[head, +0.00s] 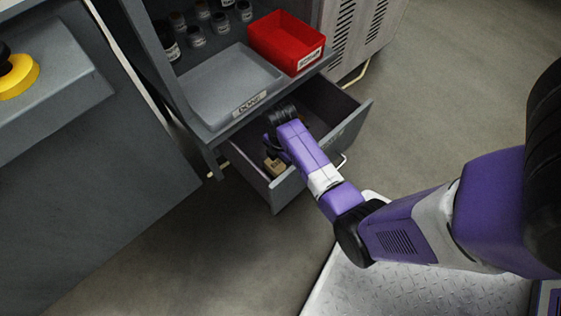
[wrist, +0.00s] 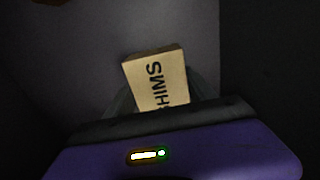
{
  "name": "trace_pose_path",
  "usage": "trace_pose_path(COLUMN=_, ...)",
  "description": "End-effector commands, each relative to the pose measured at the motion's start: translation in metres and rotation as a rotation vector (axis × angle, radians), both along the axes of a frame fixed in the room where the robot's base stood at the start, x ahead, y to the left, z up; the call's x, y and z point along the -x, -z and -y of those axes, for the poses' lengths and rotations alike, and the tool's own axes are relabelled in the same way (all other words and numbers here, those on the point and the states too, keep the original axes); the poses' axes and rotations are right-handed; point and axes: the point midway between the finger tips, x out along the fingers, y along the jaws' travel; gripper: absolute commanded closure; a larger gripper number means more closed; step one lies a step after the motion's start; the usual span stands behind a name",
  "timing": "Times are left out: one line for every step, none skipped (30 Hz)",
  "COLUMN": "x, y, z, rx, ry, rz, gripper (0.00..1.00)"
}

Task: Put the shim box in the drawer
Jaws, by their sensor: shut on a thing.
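The shim box (wrist: 157,77) is a small tan carton with "SHIMS" printed on it. In the wrist view it stands up past the edge of my gripper (wrist: 155,108), tilted a little, with its lower part hidden. In the head view the box (head: 275,165) shows under my gripper (head: 270,152), inside the outline of the open drawer (head: 284,191). My gripper is shut on the box. The fingers are mostly hidden, and I cannot tell whether the box touches the drawer floor.
Above the drawer, a shelf holds a grey tray (head: 222,88) with a label and a red bin (head: 286,42). Several small jars (head: 196,37) stand behind the tray. A grey cabinet with a yellow-based knob (head: 18,76) is at left. The floor in front is clear.

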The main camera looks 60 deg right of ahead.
Motion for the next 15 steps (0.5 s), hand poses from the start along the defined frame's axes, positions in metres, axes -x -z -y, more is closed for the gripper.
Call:
trace_pose_path(x=-0.0004, y=-0.0007, z=0.0, rx=0.0, ry=0.0, rz=0.001, gripper=0.99)
trace_pose_path(x=-0.0003, y=-0.0004, z=0.0, rx=0.0, ry=0.0, rz=0.001, gripper=0.99)
trace_pose_path(x=-0.0003, y=0.0005, z=0.0, rx=0.0, ry=0.0, rz=0.0, gripper=0.99)
trace_pose_path(x=-0.0002, y=0.0014, z=0.0, rx=0.0, ry=0.0, rz=0.0, gripper=0.99)
trace_pose_path(x=-0.0003, y=0.0023, z=-0.0001, rx=0.0, ry=0.0, rz=0.0, gripper=0.99)
trace_pose_path(x=-0.0001, y=0.0031, z=-0.0002, rx=0.0, ry=0.0, rz=0.0, gripper=0.35)
trace_pose_path(x=-0.0001, y=0.0026, z=-0.0002, rx=0.0, ry=-0.001, rz=0.0, gripper=0.29)
trace_pose_path(x=-0.0001, y=0.0026, z=-0.0002, rx=0.0, ry=-0.001, rz=0.0, gripper=0.23)
trace_pose_path(x=-0.0001, y=0.0026, z=-0.0002, rx=0.0, ry=-0.001, rz=0.0, gripper=0.15)
trace_pose_path(x=-0.0001, y=0.0026, z=-0.0002, rx=0.0, ry=-0.001, rz=0.0, gripper=0.15)
trace_pose_path(x=-0.0001, y=0.0026, z=-0.0002, rx=0.0, ry=0.0, rz=0.0, gripper=0.15)
trace_pose_path(x=0.0, y=0.0026, z=-0.0002, rx=0.0, ry=0.0, rz=0.0, gripper=0.15)
trace_pose_path(x=0.0, y=0.0026, z=-0.0002, rx=0.0, ry=0.0, rz=0.0, gripper=0.15)
trace_pose_path(x=0.0, y=0.0026, z=-0.0002, rx=0.0, ry=0.0, rz=0.0, gripper=0.15)
trace_pose_path(x=0.0, y=0.0026, z=-0.0002, rx=0.0, ry=0.0, rz=-0.001, gripper=0.15)
